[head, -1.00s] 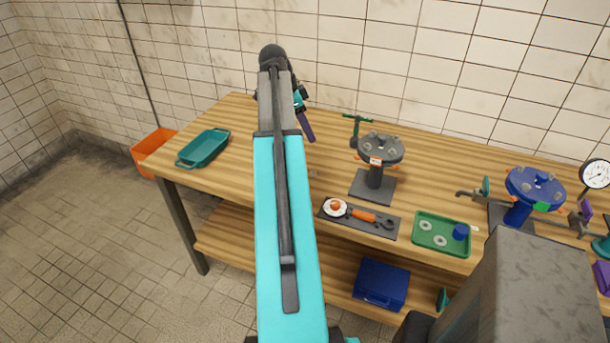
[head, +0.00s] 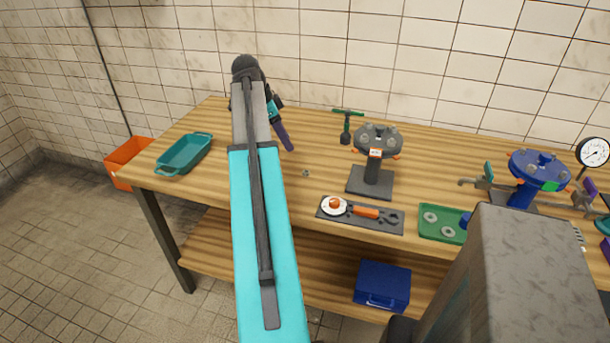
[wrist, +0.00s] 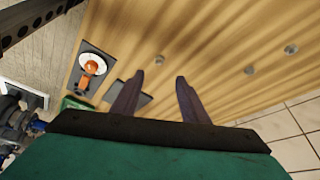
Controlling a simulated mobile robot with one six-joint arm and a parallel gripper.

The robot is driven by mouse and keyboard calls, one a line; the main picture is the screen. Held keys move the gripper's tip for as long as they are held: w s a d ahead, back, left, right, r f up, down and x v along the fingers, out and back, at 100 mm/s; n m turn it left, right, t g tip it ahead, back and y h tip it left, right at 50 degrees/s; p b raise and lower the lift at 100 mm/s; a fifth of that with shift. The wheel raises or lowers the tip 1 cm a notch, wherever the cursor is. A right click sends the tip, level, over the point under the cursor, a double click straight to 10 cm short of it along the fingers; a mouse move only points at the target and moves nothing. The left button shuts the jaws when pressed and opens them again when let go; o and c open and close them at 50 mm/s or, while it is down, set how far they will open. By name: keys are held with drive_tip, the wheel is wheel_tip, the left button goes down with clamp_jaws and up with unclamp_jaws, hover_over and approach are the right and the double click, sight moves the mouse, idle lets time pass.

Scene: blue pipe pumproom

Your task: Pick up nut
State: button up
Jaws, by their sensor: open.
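A small grey nut (head: 306,173) lies on the wooden bench between my arm and the black stand. In the wrist view a nut (wrist: 160,60) lies on the wood just beyond the gap between my fingertips. Two more small grey nut-like pieces, one nearer (wrist: 249,70) and one farther right (wrist: 291,49), lie on the bench there. My gripper (wrist: 160,80) is open, with its two purple fingers apart and nothing between them. In the head view my gripper (head: 287,143) is above the bench, partly hidden by my arm.
A teal tray (head: 184,154) stands on the bench's left end, an orange bin (head: 128,160) beyond it. A black stand (head: 377,165), a dark tool mat (head: 385,227) and a green tray (head: 440,236) lie to the right. A blue case (head: 383,285) sits on the lower shelf.

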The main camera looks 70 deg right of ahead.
drive_tip(key=shift+f, duration=0.1)
drive_tip(key=p, duration=0.2)
hover_over(301, 176)
drive_tip(key=w, duration=0.2)
drive_tip(key=shift+s+a+f, duration=0.1)
drive_tip(key=shift+a+f, duration=0.1)
drive_tip(key=shift+f, duration=1.75)
drive_tip(key=shift+s+a+f, duration=0.1)
drive_tip(key=shift+a+f, duration=0.1)
drive_tip(key=shift+f, duration=1.75)
drive_tip(key=shift+p+x, duration=0.7)
drive_tip(key=shift+x, duration=1.9)
clamp_jaws()
drive_tip(key=shift+w+r, duration=0.1)
wheel_tip(301, 176, up, 10)
drive_tip(key=b, duration=0.2)
